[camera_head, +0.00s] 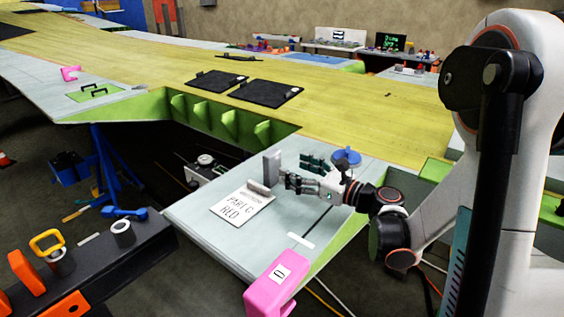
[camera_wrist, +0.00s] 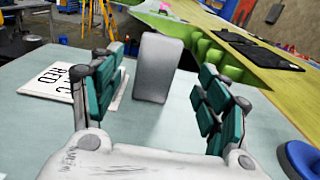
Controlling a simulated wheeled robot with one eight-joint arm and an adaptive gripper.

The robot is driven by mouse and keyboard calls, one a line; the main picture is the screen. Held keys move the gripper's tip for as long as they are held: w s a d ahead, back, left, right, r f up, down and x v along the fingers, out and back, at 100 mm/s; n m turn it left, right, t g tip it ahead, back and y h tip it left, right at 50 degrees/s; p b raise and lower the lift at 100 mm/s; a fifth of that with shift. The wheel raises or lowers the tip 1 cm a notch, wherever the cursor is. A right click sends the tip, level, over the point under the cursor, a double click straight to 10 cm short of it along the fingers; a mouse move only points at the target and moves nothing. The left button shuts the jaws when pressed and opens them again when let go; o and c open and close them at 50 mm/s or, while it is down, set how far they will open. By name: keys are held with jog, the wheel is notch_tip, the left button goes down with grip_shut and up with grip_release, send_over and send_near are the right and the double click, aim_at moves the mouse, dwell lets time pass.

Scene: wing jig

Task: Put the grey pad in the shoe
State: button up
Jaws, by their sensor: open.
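The grey pad (camera_head: 272,168) stands upright on the pale wing panel, just beyond my fingertips. In the wrist view the pad (camera_wrist: 157,68) shows as a tall rounded grey slab ahead, between the two fingers in the picture. My gripper (camera_head: 299,172) is open, with teal finger pads spread on either side in the wrist view (camera_wrist: 160,62). Nothing is held. A gap between the fingers and the pad cannot be judged exactly. I cannot tell for sure which thing is the shoe; a pink block (camera_head: 272,288) with a white label sits at the panel's front edge.
A white lettered sign (camera_head: 240,206) lies left of the pad. A blue round object (camera_head: 345,157) stands behind my gripper. Black mats (camera_head: 266,93) lie on the yellow wing. An open gap with green ribs (camera_head: 205,112) is beyond the panel. A dark bench (camera_head: 100,265) stands at left.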

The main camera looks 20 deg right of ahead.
aim_at(276, 162)
jog(key=shift+o, duration=0.5)
jog(key=v, duration=0.3)
jog(key=shift+s+d+r+p, duration=0.15)
jog(key=shift+s+d+p, duration=0.25)
jog(key=shift+p, duration=0.85)
jog(key=shift+s+d+p, duration=0.2)
jog(key=shift+d+p, duration=0.1)
jog(key=shift+p, duration=0.45)
jog(key=shift+w+a+f, duration=0.2)
jog(key=shift+f, duration=0.1)
jog(key=b+x, duration=0.1)
jog(key=x, duration=0.6)
jog(key=shift+f, duration=0.1)
jog(key=shift+b+x, duration=0.55)
jog(key=shift+x, duration=2.5)
jog(key=shift+s+a, duration=0.15)
jog(key=c, duration=1.3)
